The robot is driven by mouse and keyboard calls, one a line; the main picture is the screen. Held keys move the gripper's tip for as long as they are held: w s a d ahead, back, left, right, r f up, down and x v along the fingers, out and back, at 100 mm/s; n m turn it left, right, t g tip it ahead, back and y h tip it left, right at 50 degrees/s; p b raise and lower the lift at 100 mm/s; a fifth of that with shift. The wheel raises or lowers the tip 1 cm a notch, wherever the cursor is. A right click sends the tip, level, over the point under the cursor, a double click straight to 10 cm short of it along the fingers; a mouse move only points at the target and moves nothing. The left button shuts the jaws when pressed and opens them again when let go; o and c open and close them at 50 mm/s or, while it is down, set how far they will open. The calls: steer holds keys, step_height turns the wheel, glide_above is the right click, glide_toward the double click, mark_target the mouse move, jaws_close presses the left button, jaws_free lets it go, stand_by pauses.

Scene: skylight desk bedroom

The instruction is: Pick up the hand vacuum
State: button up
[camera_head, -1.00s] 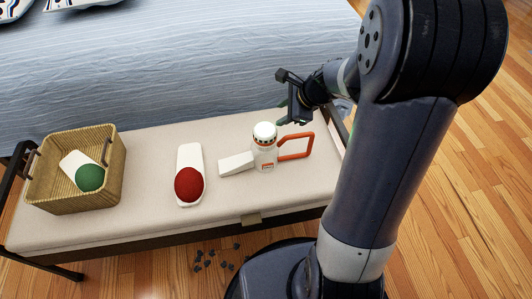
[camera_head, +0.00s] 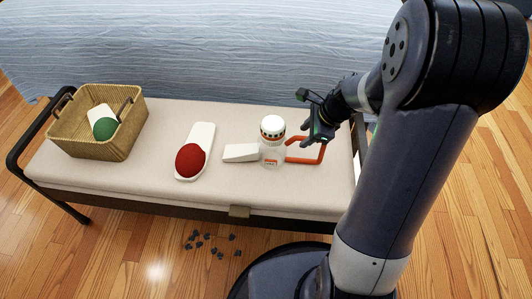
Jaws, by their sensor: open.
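The hand vacuum (camera_head: 271,152) lies on the cream bench cushion, right of the middle. It has a white body with a round white cap, a white nozzle (camera_head: 240,152) pointing left and an orange loop handle (camera_head: 322,153) on the right. My gripper (camera_head: 312,138) is open, close above the handle's upper edge, and partly covers it. I cannot tell whether the fingers touch the handle. Nothing shows between the fingers.
A white item with a red end (camera_head: 190,160) lies left of the vacuum. A wicker basket (camera_head: 90,148) at the bench's left holds a white item with a green end (camera_head: 104,128). The bench cushion (camera_head: 150,178) is otherwise clear. Dark bits (camera_head: 210,242) lie on the wooden floor in front.

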steer(key=b+x, duration=0.2)
steer(key=x, duration=0.3)
steer(key=shift+s+d+f+b, duration=0.1)
steer(key=shift+d+f+b, duration=0.05)
steer(key=shift+b, duration=0.15)
steer(key=shift+c, duration=0.3)
jaws_close()
